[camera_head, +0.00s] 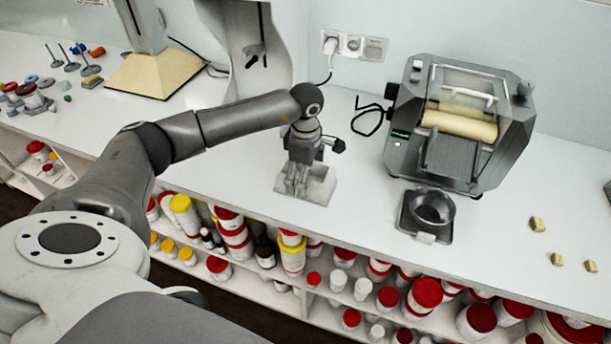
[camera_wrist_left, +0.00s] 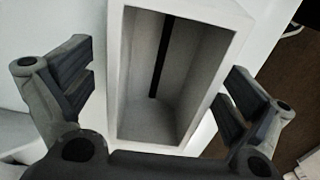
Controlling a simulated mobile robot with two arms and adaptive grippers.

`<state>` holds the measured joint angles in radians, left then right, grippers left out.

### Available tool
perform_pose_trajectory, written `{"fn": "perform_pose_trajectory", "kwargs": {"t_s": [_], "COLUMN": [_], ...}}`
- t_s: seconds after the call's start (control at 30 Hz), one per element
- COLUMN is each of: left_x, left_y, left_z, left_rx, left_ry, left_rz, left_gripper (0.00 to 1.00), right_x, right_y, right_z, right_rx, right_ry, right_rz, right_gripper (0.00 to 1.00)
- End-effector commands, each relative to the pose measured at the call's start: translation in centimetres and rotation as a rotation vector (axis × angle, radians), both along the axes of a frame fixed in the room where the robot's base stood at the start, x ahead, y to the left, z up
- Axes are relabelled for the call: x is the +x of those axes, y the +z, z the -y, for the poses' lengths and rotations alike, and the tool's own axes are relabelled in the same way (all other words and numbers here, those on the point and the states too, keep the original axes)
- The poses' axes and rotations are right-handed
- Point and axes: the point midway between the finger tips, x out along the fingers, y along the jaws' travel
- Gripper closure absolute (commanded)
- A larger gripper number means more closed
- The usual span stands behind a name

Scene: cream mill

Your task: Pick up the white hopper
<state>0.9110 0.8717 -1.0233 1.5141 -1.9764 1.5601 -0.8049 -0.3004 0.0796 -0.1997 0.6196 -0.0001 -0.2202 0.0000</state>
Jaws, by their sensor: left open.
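The white hopper (camera_head: 320,189) stands on the white counter below my left gripper (camera_head: 296,182), which hides part of it in the head view. In the left wrist view the hopper (camera_wrist_left: 206,14) is an open, hollow rectangular box with a dark vertical slot or stripe inside. My left gripper (camera_wrist_left: 158,90) is open there, one finger on each side of the box. The fingers look apart from its walls. My right gripper is not in view.
A grey mill with cream rollers (camera_head: 460,125) stands to the right. A dark bowl on a tray (camera_head: 433,208) sits in front of it. Small beige blocks (camera_head: 538,224) lie at the right. Shelves with red-lidded jars (camera_head: 425,292) are below the counter (camera_head: 365,225).

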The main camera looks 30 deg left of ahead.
Motion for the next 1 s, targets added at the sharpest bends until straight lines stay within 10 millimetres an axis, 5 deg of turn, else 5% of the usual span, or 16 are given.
{"fn": "perform_pose_trajectory", "kwargs": {"t_s": [0.3, 0.73, 1.0], "left_x": [0.01, 0.01, 0.04], "left_y": [-0.67, -0.62, -0.51], "left_z": [0.03, 0.0, 0.0], "left_rx": [-0.001, -0.001, -0.001], "left_ry": [-0.001, 0.0, 0.0], "left_rz": [0.001, 0.001, 0.002], "left_gripper": [0.0, 0.54, 0.54], "right_x": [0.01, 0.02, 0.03], "right_y": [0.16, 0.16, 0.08], "right_z": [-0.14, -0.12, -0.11], "right_rx": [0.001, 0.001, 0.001], "right_ry": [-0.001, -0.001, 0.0], "right_rz": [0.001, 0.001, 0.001], "right_gripper": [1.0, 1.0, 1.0]}}
